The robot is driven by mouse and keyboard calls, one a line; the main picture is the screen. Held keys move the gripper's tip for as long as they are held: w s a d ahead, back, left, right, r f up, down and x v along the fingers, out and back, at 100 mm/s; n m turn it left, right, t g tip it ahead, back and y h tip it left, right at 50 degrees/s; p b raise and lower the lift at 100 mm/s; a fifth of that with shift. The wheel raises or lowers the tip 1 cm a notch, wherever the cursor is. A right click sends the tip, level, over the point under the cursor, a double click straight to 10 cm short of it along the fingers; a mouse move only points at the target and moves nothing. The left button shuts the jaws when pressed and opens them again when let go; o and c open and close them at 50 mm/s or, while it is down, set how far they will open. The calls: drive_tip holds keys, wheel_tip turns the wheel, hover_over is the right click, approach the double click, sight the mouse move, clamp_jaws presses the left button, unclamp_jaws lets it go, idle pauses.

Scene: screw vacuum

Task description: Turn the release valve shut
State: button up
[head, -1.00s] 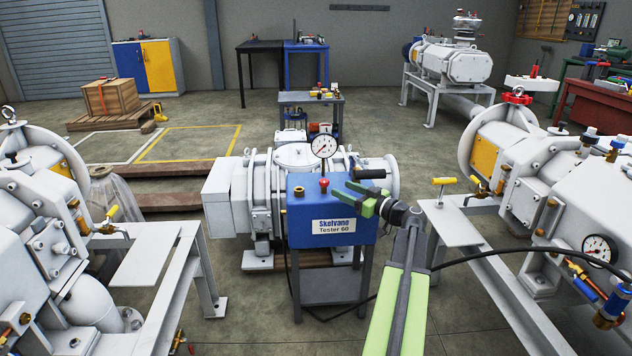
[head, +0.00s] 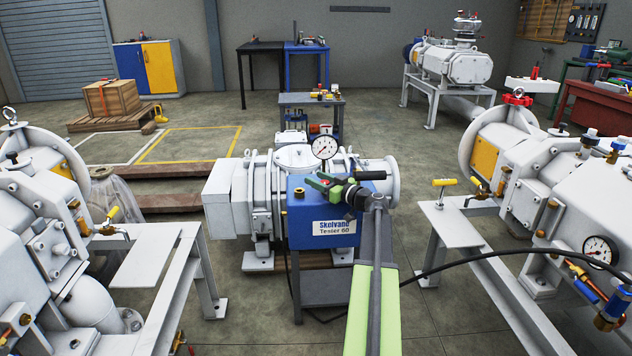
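A blue tester box (head: 303,218) labelled "Skelvano Tester 60" stands on a grey stand in the middle of the head view. A round white dial gauge (head: 325,146) rises from its top. A black handle (head: 371,175) sticks out to the right of the gauge. I cannot tell which of these is the release valve. My gripper's green fingers point left over the box top; whether they touch the knob or are closed is unclear.
A brass fitting (head: 299,192) sits on the box's left top. White pump machines flank both sides, with a yellow-handled valve on the left bench (head: 158,255) and another yellow handle (head: 445,182) on the right. A black hose (head: 460,262) runs behind my arm.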

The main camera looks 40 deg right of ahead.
clamp_jaws()
drive_tip(key=shift+a, duration=0.2)
drive_tip(key=shift+d+m+g+h, duration=0.2)
drive_tip(key=shift+m+h, duration=0.7)
drive_tip(key=shift+h, duration=0.5)
drive_tip(key=shift+d+m+g+h, duration=0.1)
drive_tip(key=shift+d+m+h, duration=0.1)
drive_tip(key=shift+m+h, duration=0.95)
drive_tip(key=m+g+h, duration=0.1)
drive_tip(key=h, duration=0.1)
drive_tip(key=d+m+g+h, duration=0.1)
drive_tip(key=m+h, duration=0.1)
drive_tip(key=h, duration=0.1)
drive_tip(key=shift+s+h, duration=0.2)
drive_tip(key=shift+h, duration=0.05)
drive_tip(key=m+g+h, duration=0.1)
drive_tip(key=g+h, duration=0.1)
drive_tip(key=m+g+h, duration=0.1)
drive_tip(key=m, duration=0.1)
drive_tip(key=shift+s+d+g+h, duration=0.2)
drive_tip(key=shift+d+g+h, duration=0.2)
drive_tip(key=shift+s+d+m+g+h, duration=0.1)
drive_tip(key=shift+s+m+g+h, duration=0.05)
drive_tip(key=shift+m+g+h, duration=0.4)
drive_tip(key=shift+s+d+m+g+h, duration=0.1)
drive_tip(key=shift+m+g+h, duration=0.25)
drive_tip(key=shift+m+g, duration=0.35)
drive_tip(key=shift+s+g, duration=0.1)
drive_tip(key=shift+g, duration=0.25)
